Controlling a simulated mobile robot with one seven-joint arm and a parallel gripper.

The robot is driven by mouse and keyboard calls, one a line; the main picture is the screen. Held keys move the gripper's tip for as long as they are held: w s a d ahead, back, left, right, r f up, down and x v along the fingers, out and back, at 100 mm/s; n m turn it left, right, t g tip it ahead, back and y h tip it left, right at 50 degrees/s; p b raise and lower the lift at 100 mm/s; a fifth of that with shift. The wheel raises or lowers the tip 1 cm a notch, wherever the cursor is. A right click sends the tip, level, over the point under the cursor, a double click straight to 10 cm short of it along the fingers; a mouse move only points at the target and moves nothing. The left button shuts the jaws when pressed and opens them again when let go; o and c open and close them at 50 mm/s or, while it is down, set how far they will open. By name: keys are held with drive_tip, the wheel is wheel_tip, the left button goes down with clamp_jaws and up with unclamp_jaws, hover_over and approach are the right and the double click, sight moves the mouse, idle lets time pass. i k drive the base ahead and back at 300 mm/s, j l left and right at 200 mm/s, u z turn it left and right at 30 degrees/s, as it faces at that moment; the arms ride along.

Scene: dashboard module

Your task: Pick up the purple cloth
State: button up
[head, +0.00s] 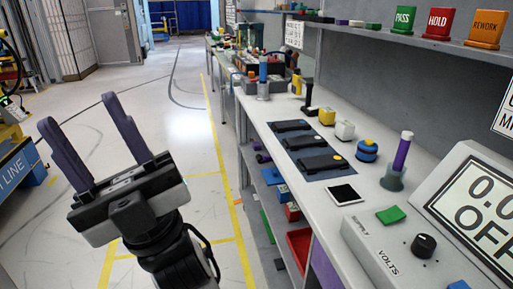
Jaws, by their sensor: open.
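My gripper (80,112) is at the left of the head view, its two purple-grey fingers spread apart with nothing between them. It is over the open floor, well left of the workbench. I cannot clearly make out a purple cloth. A purple surface (324,268) shows under the bench's front edge at the bottom of the view, cut off by the frame; I cannot tell whether it is cloth. Small purple items also show on the lower shelf (262,157) and on the upper shelf (341,21), too small to identify.
The grey workbench (330,222) runs along the right, with a green pad (391,214), a purple-handled tool (402,152) in a stand, dark trays (312,155) and a power supply (385,250). A red bin (299,243) is below.

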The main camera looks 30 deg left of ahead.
sight(256, 145)
drive_tip(key=u, duration=2.25)
drive_tip(key=z, duration=1.45)
drive_tip(key=i+j+z, duration=0.1)
drive_tip(key=j+z, duration=0.15)
drive_tip(key=z, duration=0.25)
drive_tip(key=i+j+z, duration=0.1)
drive_tip(key=j+z, duration=0.15)
drive_tip(key=z, duration=0.25)
drive_tip(key=j+z, duration=0.45)
drive_tip(key=j, duration=0.55)
